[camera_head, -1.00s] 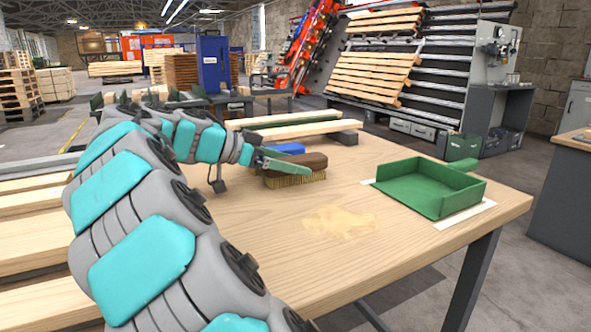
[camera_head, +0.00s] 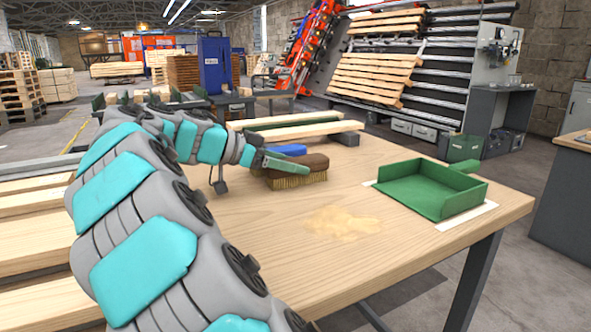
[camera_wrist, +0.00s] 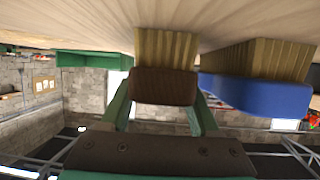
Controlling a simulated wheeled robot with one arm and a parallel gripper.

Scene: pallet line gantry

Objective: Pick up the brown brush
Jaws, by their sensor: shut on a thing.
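The brown brush (camera_head: 317,160) has a dark brown block and tan bristles. It sits bristles down on the wooden table, left of the green tray. My gripper (camera_head: 290,165) is at the brush, with a green finger along its near side. In the wrist view, which is upside down, the brown brush (camera_wrist: 164,86) is between the two green fingers of my gripper (camera_wrist: 160,112), which are shut on its block. The bristles appear to touch the table; any small gap cannot be told.
A blue brush (camera_head: 289,150) lies just behind the brown one, and also shows close beside it in the wrist view (camera_wrist: 258,92). A green tray (camera_head: 432,200) stands at the right. A patch of sawdust (camera_head: 340,220) lies in front. Timber boards (camera_head: 305,131) lie behind the table.

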